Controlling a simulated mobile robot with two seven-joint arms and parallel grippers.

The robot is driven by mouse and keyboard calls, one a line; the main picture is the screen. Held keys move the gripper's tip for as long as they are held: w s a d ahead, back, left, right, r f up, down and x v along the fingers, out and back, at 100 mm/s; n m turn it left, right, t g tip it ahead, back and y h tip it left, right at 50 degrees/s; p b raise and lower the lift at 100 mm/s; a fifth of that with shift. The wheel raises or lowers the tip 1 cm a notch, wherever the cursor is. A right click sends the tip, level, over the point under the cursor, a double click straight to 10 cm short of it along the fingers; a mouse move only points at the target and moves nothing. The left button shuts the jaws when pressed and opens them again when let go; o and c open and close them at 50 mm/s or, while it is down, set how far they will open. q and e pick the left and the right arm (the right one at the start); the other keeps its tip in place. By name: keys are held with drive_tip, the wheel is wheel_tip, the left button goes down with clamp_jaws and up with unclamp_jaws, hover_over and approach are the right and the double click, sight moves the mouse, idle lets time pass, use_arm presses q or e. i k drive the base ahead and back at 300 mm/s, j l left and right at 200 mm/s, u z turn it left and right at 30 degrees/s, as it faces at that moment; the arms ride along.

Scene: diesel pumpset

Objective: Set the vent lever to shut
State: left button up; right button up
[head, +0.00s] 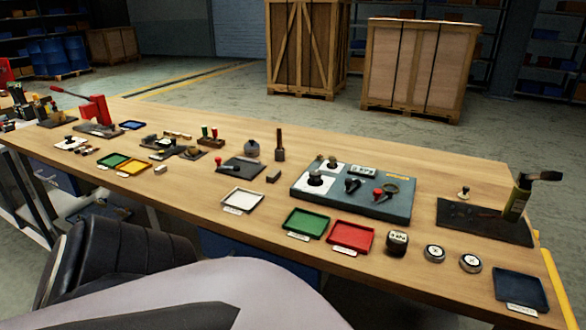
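I cannot tell for sure which part is the vent lever, as its label is too small to read. A grey-blue panel (340,206) lies on the wooden bench right of the middle. It carries a small red-topped control (378,193), a black knob or lever (352,185) and round fittings on white plates. A dark plate (241,168) left of it has a small red-knobbed part (219,162). A long red lever (70,93) rises from a red device at the far left of the bench. Neither of my grippers is in view.
Green (306,223), red (351,236) and white (242,200) trays line the front edge. Several round gauges or caps stand right of them, near a dark blue tray (521,288). A dark mat (484,221) holds a bottle-like item. A black chair (120,235) stands before the bench.

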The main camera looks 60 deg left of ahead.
sight(350, 184)
drive_tip(key=u, duration=1.25)
